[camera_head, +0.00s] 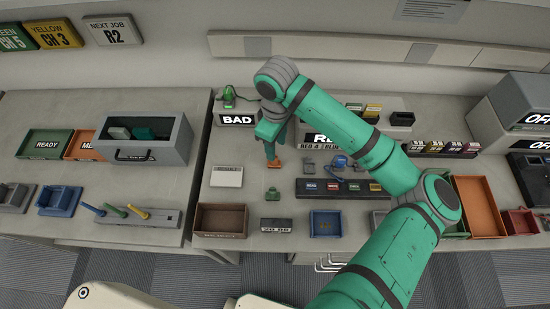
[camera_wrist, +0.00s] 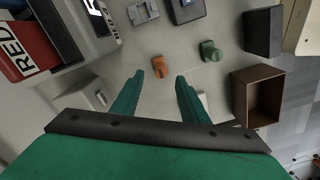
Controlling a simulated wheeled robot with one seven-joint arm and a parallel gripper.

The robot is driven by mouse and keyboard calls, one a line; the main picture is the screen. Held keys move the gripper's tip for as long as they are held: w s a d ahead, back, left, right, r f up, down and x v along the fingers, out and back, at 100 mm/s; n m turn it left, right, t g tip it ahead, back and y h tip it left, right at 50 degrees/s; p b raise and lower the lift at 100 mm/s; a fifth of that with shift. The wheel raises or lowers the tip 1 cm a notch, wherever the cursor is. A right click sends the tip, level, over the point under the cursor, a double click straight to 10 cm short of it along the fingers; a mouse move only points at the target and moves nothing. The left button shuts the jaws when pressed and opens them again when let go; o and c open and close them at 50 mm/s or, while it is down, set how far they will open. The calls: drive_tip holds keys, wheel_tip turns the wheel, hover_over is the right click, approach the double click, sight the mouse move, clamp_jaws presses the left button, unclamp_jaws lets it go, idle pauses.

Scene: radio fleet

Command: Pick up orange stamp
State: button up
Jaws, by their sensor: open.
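The orange stamp (camera_wrist: 161,66) is on the grey bench top, ahead of my fingertips and between their lines in the wrist view. In the head view the orange stamp (camera_head: 274,163) shows just below my gripper (camera_head: 270,150). My gripper's two green fingers (camera_wrist: 165,85) are apart with nothing between them. In the wrist view a gap shows between the fingertips and the stamp; I cannot tell the exact height.
A green stamp (camera_wrist: 210,51) stands close to the right of the orange one in the wrist view. A brown open box (camera_wrist: 240,97) is farther right. In the head view a BAD sign (camera_head: 237,119) stands behind, and a dark labelled rack (camera_head: 312,187) is to the right.

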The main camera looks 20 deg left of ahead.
drive_tip(key=shift+s+a+f, duration=0.1)
drive_tip(key=shift+a+f, duration=0.05)
drive_tip(key=shift+f, duration=3.55)
clamp_jaws()
